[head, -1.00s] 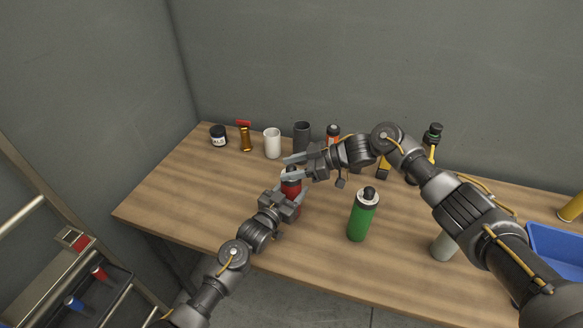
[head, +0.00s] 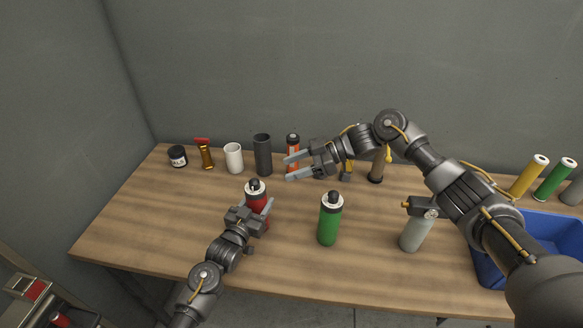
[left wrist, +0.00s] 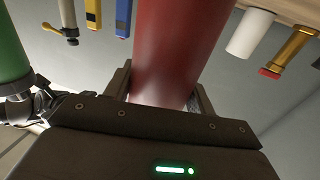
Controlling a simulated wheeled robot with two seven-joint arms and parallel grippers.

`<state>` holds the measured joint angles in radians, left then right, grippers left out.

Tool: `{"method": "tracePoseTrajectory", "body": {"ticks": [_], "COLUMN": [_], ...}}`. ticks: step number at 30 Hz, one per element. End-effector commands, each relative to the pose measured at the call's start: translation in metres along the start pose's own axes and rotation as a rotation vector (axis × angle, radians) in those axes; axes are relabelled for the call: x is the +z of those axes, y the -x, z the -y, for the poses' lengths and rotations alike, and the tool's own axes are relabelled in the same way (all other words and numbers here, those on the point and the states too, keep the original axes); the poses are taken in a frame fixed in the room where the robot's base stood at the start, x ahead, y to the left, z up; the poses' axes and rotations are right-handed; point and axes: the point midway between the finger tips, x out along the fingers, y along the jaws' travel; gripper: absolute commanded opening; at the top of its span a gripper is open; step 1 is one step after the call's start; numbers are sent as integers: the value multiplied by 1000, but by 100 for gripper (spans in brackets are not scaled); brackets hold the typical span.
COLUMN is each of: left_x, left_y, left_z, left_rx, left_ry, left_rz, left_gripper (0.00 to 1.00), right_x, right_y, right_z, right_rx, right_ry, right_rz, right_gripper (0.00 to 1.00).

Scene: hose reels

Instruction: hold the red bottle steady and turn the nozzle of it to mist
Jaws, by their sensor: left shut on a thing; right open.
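The red bottle (head: 256,196) stands upright on the wooden table, with a white collar and a dark nozzle (head: 253,184) on top. My left gripper (head: 251,216) is shut on its body from the front; the left wrist view shows the red body (left wrist: 175,50) between the fingers. The nozzle's setting is too small to read. My right gripper (head: 300,165) is open and empty. It appears up and to the right of the bottle, apart from the nozzle, in front of an orange-red bottle (head: 293,141).
A green bottle (head: 330,222) stands right of the red one, with a grey bottle (head: 413,234) farther right. A jar (head: 177,156), a white cup (head: 233,158) and a dark cup (head: 263,155) line the back. A blue bin (head: 545,228) is at the right.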

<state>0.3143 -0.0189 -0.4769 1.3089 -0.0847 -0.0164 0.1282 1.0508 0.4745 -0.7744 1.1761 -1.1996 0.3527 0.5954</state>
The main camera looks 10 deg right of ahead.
Motion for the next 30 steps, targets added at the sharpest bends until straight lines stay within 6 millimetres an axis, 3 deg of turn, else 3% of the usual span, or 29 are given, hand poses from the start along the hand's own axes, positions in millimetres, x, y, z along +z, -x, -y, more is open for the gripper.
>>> {"method": "tracePoseTrajectory", "body": {"ticks": [4,5,10,20,23,30], "left_x": [0,0,0,1,1,2], "left_y": [0,0,0,3,14,63], "left_z": [0,0,0,0,0,0], "left_rx": [0,0,0,0,-1,-1], "left_ry": [0,0,0,0,0,0], "left_rz": [1,1,1,1,2,3], "left_gripper": [24,57,80,80,80,80], "right_x": [0,0,0,0,0,0], "right_y": [0,0,0,-1,-1,-1], "right_z": [0,0,0,0,0,0], "right_rx": [0,0,0,0,0,0], "right_ry": [0,0,0,0,0,0], "right_rz": [0,0,0,0,0,0], "right_gripper": [50,50,50,50,50,50]}}
